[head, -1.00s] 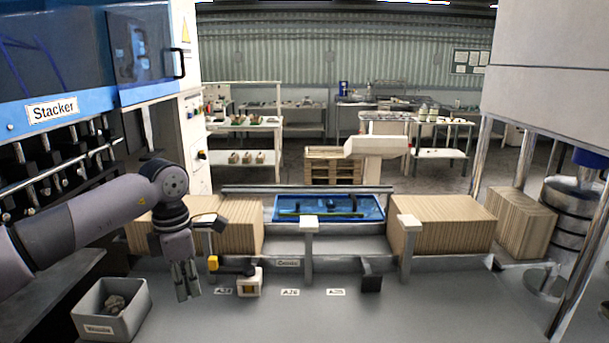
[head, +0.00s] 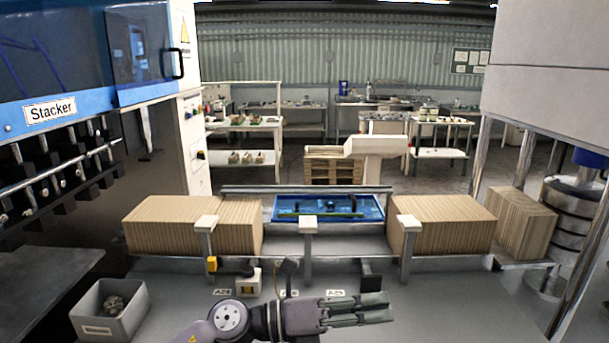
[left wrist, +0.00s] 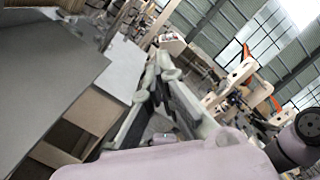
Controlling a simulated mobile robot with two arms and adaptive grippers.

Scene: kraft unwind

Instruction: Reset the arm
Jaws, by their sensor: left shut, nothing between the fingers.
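My left gripper (head: 358,308) is low in the head view, in front of the work table's label strip. Its fingers point to the right and lie close together, with nothing between them. The arm comes in from the bottom edge, left of centre. In the left wrist view the gripper fingers (left wrist: 158,90) show near the middle, apart from any object, with the hall's roof and windows tilted behind them. My right gripper shows in neither view.
A grey bin (head: 110,312) with metal parts stands at the table's left. Stacks of brown board (head: 190,226) and (head: 445,226) flank a blue tray (head: 328,208) behind a low rail. A yellow-and-black device (head: 232,266) sits beside a small white block (head: 249,281). The right front of the grey table is clear.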

